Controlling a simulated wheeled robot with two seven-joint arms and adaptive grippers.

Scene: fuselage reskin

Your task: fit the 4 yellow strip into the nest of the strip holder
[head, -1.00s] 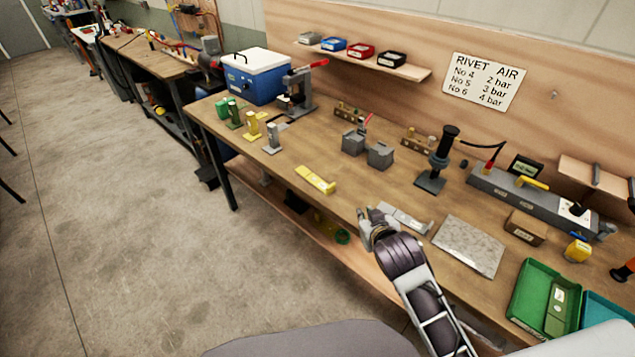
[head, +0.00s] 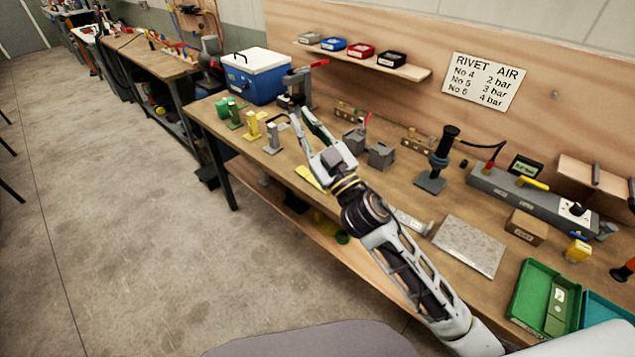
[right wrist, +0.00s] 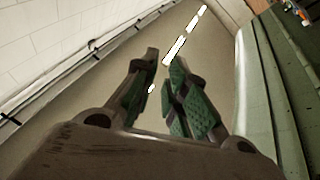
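A long yellow piece (head: 307,177) lies on the wooden bench (head: 390,185), partly hidden behind my right arm. An upright yellow piece (head: 253,128) stands near the bench's left edge, between a green one (head: 235,116) and a grey one (head: 271,139). I cannot tell which thing is the strip holder, and no number 4 is readable on the yellow pieces. My right gripper (head: 302,120) is raised over the bench, right of the grey upright piece, with its fingers apart and empty. The right wrist view shows its green-padded fingers (right wrist: 160,88) with nothing between them. My left gripper is not in view.
A blue and white cooler (head: 257,76) and a grey tool with a red lever (head: 299,86) stand behind the gripper. Grey blocks (head: 380,155) and a black upright tool (head: 438,160) stand to the right. A grey plate (head: 469,246) and green tray (head: 527,297) lie at front right.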

